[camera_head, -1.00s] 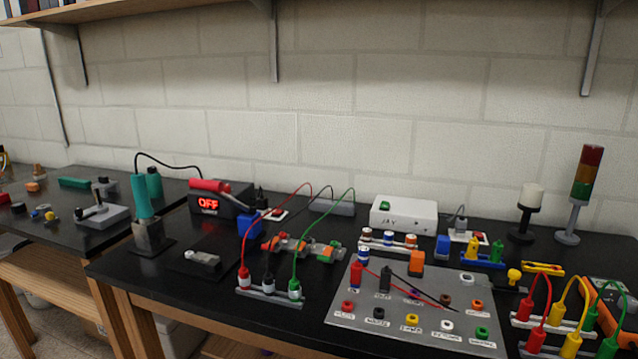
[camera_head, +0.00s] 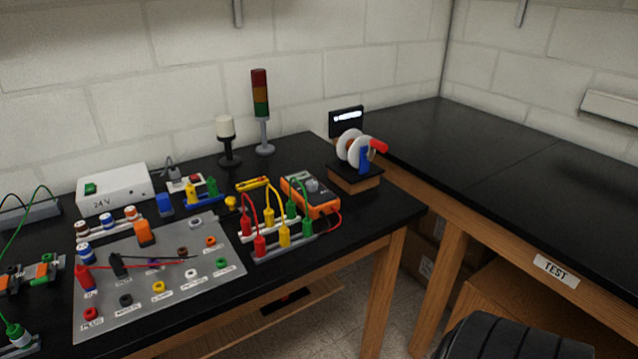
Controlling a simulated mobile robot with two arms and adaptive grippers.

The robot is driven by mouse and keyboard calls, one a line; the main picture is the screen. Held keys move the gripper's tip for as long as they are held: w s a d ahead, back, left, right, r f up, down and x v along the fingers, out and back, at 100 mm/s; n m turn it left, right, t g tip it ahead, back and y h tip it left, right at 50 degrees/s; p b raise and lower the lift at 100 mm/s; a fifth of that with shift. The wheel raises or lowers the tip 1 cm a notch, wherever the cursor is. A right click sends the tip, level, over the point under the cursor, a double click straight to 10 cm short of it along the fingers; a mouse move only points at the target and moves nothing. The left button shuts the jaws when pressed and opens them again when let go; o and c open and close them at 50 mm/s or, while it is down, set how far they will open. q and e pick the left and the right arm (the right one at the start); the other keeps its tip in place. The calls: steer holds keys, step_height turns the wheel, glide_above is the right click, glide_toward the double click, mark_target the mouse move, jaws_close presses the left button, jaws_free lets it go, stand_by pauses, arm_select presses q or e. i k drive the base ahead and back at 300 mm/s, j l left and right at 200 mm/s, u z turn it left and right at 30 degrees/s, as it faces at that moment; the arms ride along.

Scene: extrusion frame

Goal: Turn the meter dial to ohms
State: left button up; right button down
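The meter (camera_head: 318,206) is an orange-edged multimeter lying on the black bench near its right end. Its grey dial (camera_head: 312,185) shows on the upper face, but its pointer setting is too small to read. Red, yellow and green leads on white and grey strips stand just left of the meter and partly cover it. A red lead end lies at its right side. Neither of my grippers is in view.
A grey labelled jack panel (camera_head: 170,275) lies left of the meter. A spool stand (camera_head: 355,178) is behind and right of it. A stack light (camera_head: 262,110) stands at the back. The black TEST bench (camera_head: 510,180) on the right is mostly clear.

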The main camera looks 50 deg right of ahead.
mark_target(312, 185)
steer(key=z, duration=1.5)
